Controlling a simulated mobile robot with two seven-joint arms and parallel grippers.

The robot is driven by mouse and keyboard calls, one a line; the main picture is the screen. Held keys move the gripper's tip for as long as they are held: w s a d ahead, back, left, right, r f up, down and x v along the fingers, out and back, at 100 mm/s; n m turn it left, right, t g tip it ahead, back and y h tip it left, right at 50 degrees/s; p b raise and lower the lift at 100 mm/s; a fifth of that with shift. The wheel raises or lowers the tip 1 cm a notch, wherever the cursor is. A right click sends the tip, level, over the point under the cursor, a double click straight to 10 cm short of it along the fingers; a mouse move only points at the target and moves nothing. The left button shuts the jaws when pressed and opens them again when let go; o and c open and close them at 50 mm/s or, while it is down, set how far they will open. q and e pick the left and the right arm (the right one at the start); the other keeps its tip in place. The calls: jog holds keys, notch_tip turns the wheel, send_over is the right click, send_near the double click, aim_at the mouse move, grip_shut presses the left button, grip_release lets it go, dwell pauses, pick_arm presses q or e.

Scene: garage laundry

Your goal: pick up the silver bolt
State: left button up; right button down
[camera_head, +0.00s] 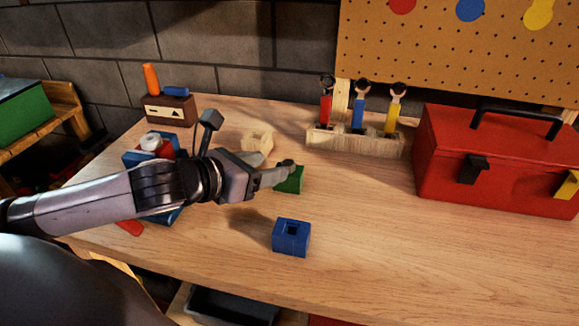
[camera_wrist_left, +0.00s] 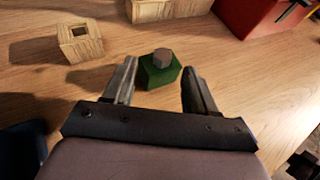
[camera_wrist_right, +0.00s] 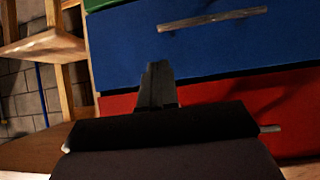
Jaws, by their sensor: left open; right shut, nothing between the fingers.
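The silver bolt (camera_wrist_left: 162,57) stands with its grey head up on a green block (camera_wrist_left: 157,72) in the left wrist view. In the head view the green block (camera_head: 291,180) sits mid-bench, and the bolt is mostly hidden behind my fingers. My left gripper (camera_head: 284,172) is open, reaching in from the left just above the green block. In the left wrist view its two fingers (camera_wrist_left: 158,85) point toward the block, one to each side, with the bolt between and slightly beyond the tips. My right gripper (camera_wrist_right: 157,75) is shut and empty, away from the bolt, facing drawers.
A blue block with a square hole (camera_head: 291,237) stands nearer the front edge. A pale wooden block (camera_head: 257,141) is behind my left gripper. A wooden tool rack (camera_head: 355,140) and red toolbox (camera_head: 495,165) stand at the back right. The right front bench is clear.

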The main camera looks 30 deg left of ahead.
pick_arm(q)
jog(key=shift+d+p+x, duration=0.2)
jog(key=shift+p+x, duration=0.1)
jog(key=shift+x, duration=2.35)
jog(key=shift+s, duration=0.15)
jog(key=shift+f, duration=0.1)
jog(key=shift+f, duration=0.1)
grip_shut()
